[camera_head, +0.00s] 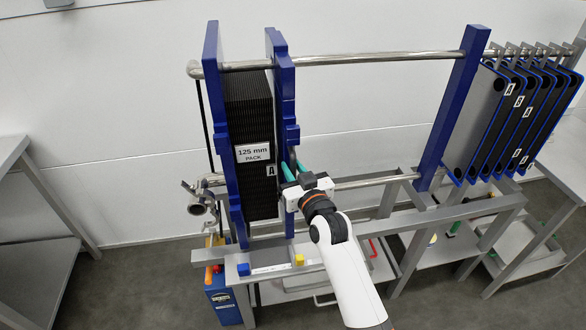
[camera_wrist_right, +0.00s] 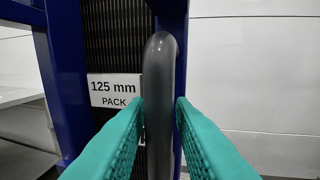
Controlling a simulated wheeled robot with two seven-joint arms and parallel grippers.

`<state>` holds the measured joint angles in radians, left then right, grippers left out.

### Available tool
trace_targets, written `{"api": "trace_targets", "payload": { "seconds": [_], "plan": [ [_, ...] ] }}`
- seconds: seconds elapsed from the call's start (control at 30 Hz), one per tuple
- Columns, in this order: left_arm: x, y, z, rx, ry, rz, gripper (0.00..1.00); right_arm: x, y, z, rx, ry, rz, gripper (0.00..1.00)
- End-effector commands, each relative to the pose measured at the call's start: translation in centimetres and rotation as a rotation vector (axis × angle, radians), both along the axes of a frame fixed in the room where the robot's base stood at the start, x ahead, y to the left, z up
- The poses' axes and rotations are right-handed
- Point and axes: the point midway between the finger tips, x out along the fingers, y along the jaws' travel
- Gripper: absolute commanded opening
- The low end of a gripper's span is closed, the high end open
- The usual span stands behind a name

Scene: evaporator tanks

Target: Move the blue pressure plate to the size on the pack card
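The blue pressure plate (camera_head: 283,130) stands upright against the right side of the black plate pack (camera_head: 251,105). The pack card (camera_head: 253,153) on the pack reads "125 mm PACK"; it also shows in the right wrist view (camera_wrist_right: 115,90). My right gripper (camera_head: 291,172) is at the pressure plate's right side. In the right wrist view its two teal fingers (camera_wrist_right: 160,101) stand on either side of the grey vertical handle (camera_wrist_right: 161,80), apart, with a thin gap at the left finger. Firm contact does not show. My left gripper is not in view.
A fixed blue end plate (camera_head: 213,130) closes the pack's left side. Steel bars (camera_head: 385,59) run right to a blue post (camera_head: 453,110), with free room between. Several loose plates (camera_head: 490,110) hang beyond it. A grey bench (camera_head: 35,190) stands at left.

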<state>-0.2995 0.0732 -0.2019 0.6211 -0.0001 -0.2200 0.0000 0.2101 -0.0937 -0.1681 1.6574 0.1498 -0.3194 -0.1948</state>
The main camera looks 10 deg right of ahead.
Motion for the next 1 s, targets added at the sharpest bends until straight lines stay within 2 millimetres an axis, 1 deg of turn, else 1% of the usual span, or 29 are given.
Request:
{"api": "trace_targets", "payload": {
  "seconds": [0.03, 0.07, 0.33, 0.47, 0.57, 0.9, 1.0],
  "plan": [
    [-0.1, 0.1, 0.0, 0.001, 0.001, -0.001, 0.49, 0.0, 0.0, 0.0, 0.000, 0.000, -0.001, 0.31],
    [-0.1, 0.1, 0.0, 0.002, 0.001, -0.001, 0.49, 0.0, 0.0, 0.0, 0.000, 0.000, -0.001, 0.33],
    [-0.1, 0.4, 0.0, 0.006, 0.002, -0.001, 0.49, 0.0, -0.1, 0.1, 0.000, -0.003, -0.001, 0.33],
    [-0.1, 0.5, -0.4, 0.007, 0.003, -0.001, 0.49, -0.8, -0.3, 0.0, 0.001, -0.004, -0.001, 0.33],
    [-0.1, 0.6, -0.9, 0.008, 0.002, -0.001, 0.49, -2.3, -0.6, -0.1, 0.001, -0.003, -0.001, 0.33],
    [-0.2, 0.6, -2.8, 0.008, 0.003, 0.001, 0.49, -9.0, -2.2, -0.3, 0.000, -0.001, -0.001, 0.33],
    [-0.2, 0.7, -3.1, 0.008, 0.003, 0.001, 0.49, -10.4, -2.5, -0.2, -0.001, -0.002, -0.001, 0.33]
  ]
}}
